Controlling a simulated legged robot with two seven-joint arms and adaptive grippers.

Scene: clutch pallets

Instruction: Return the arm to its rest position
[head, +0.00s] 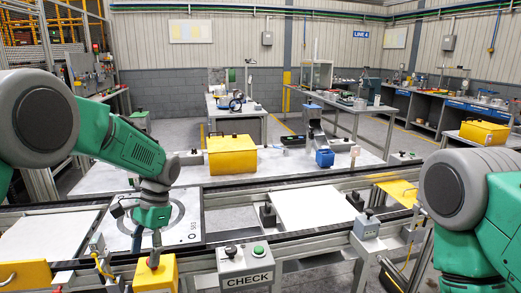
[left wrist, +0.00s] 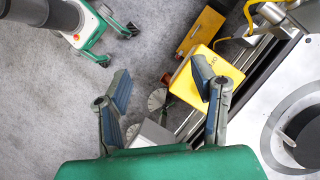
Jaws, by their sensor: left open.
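My left arm comes in from the left in the head view and reaches down to my left gripper (head: 154,256). The gripper points down near the small yellow box (head: 156,275) at the front edge of the line. In the left wrist view the two fingers of my left gripper (left wrist: 162,82) are spread apart with nothing between them. The yellow box (left wrist: 226,72) shows behind the right finger, which hides part of it. A pallet with a dark ring (head: 187,235) lies beside the gripper; it also shows in the left wrist view (left wrist: 307,88). My right gripper is out of view.
A CHECK button box (head: 245,265) stands right of the gripper at the front rail. A white pallet plate (head: 315,207) lies further right on the line. A larger yellow bin (head: 231,155) and a blue-and-grey device (head: 320,140) stand behind. Grey floor (left wrist: 60,120) is open at left.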

